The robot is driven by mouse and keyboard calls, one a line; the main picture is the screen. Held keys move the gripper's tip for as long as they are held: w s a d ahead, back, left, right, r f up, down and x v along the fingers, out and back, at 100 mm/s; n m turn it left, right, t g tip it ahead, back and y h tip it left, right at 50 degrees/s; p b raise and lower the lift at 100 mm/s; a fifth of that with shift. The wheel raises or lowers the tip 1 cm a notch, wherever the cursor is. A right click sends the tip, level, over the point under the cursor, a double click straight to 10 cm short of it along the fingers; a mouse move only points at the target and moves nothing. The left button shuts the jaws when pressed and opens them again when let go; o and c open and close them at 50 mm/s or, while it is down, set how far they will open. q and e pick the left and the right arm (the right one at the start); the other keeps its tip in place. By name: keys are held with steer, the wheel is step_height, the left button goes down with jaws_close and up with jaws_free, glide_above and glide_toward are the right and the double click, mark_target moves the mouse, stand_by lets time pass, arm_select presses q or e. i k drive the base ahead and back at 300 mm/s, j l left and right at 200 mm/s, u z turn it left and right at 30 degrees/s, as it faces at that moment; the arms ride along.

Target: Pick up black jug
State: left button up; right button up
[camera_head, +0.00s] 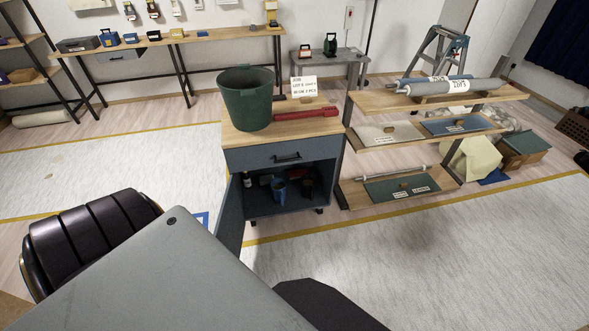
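No clearly black jug can be picked out. A dark blue jug-like container (279,191) stands inside the open lower part of the grey cabinet (250,157). Small dark items (300,185) beside it are in shadow and too small to name. A dark green container with a handle (330,44) stands on the small grey table at the back. Neither of my grippers shows in the head view.
The cabinet door (231,215) stands open on the left. On the cabinet top are a green bucket (247,98), a sign (303,86) and a red tool (305,117). A tiered shelf (375,103) stands close on the right. Floor at lower right is clear.

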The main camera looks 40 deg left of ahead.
mark_target(308, 182)
steer(key=i+u, duration=0.35)
steer(key=i+l+u, duration=0.1)
steer(key=i+u, duration=0.3)
steer(key=i, duration=0.15)
steer(key=i+l+u, duration=0.2)
steer(key=i, duration=0.15)
steer(key=i+u, duration=0.25)
steer(key=i, duration=0.1)
